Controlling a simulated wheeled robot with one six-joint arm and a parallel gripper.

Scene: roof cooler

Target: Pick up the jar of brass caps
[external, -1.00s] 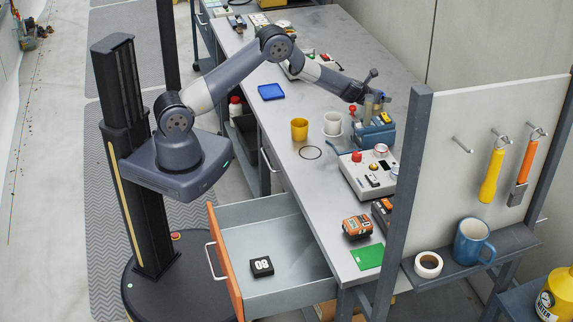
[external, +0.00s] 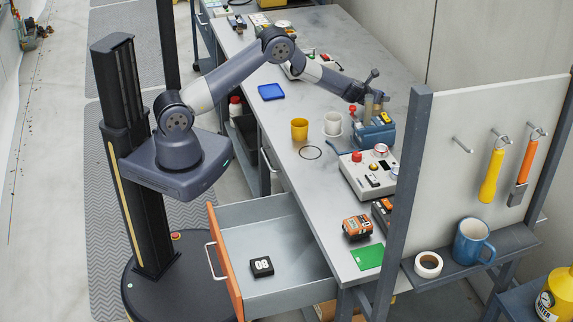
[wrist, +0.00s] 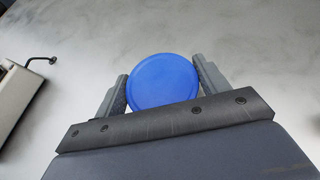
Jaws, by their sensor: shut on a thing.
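The jar of brass caps (wrist: 163,82) shows in the wrist view as a round blue lid seen from above. My gripper (wrist: 162,85) has one finger on each side of it and is shut on it. In the external view my gripper (external: 375,97) is over the far right part of the bench, just behind a blue-grey holder. The jar (external: 369,105) is a small brownish shape there, partly hidden by my fingers. Its contents are hidden by the lid in the wrist view. I cannot tell whether it touches the bench.
The blue-grey holder (external: 374,134) stands close in front of the jar. A white cup (external: 333,123), a yellow cup (external: 299,129) and a control box (external: 368,175) are nearby. An open drawer (external: 275,240) juts from the bench. Bare bench lies left of the jar.

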